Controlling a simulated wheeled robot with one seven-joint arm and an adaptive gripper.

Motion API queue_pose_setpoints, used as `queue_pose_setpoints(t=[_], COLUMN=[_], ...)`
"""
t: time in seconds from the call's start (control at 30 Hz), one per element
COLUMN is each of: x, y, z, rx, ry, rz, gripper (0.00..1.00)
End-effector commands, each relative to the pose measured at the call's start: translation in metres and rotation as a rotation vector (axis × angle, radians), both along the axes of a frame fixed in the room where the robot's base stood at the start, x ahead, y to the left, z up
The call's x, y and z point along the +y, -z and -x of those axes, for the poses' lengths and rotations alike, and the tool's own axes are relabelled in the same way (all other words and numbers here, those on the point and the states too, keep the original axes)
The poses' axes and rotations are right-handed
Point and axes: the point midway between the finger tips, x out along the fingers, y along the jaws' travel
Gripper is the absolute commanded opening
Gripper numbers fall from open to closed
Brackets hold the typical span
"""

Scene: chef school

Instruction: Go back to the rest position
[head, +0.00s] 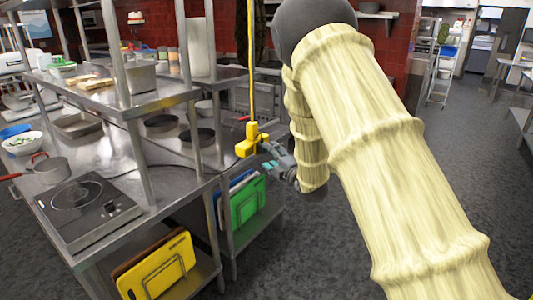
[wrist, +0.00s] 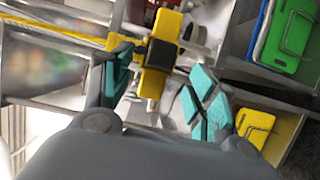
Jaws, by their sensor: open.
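My gripper (head: 268,160) is open, out over the right end of the steel counter. In the wrist view the teal-padded fingers (wrist: 160,88) stand apart with a gap between them. A yellow cross-shaped fitting with a dark middle (head: 250,141) hangs on a long yellow cord or pole (head: 250,60), just left of the fingertips. In the wrist view the fitting (wrist: 165,28) shows in line with the gap, near the left finger. I cannot tell whether it touches a finger. My arm is stretched forward across the right half of the head view.
The steel counter (head: 180,190) with upright posts and a shelf (head: 100,92) stands close on the left. It bears a hob (head: 78,208), a saucepan (head: 50,168) and a bowl (head: 22,143). Yellow (head: 155,265) and green (head: 247,202) boards stand below. Grey floor (head: 470,160) is clear at right.

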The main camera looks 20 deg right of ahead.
Motion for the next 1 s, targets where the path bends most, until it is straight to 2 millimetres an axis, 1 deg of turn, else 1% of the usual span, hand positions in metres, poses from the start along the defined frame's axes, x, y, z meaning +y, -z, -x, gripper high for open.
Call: queue_pose_setpoints(t=[0.03, 0.1, 0.3, 0.4, 0.5, 0.63, 0.7, 0.77, 0.87, 0.97, 1.0], x=[-0.003, -0.007, -0.015, -0.018, -0.019, -0.020, -0.020, -0.021, -0.021, -0.022, -0.022], y=[0.000, 0.000, 0.000, 0.000, 0.000, 0.000, 0.004, 0.014, 0.046, 0.096, 0.117], z=[0.010, 0.022, 0.052, 0.063, 0.068, 0.072, 0.073, 0.076, 0.085, 0.105, 0.114], rx=[0.002, 0.002, 0.002, 0.001, 0.001, 0.000, 0.009, 0.033, 0.113, 0.236, 0.291], ry=[0.001, 0.002, 0.000, 0.000, 0.000, 0.000, 0.003, 0.010, 0.041, 0.094, 0.120], rz=[0.001, 0.001, 0.001, 0.000, 0.000, -0.001, -0.007, -0.024, -0.086, -0.184, -0.229], gripper=[0.58, 0.58, 0.58, 0.58, 0.58, 0.58, 0.58, 0.58, 0.58, 0.58, 0.58])
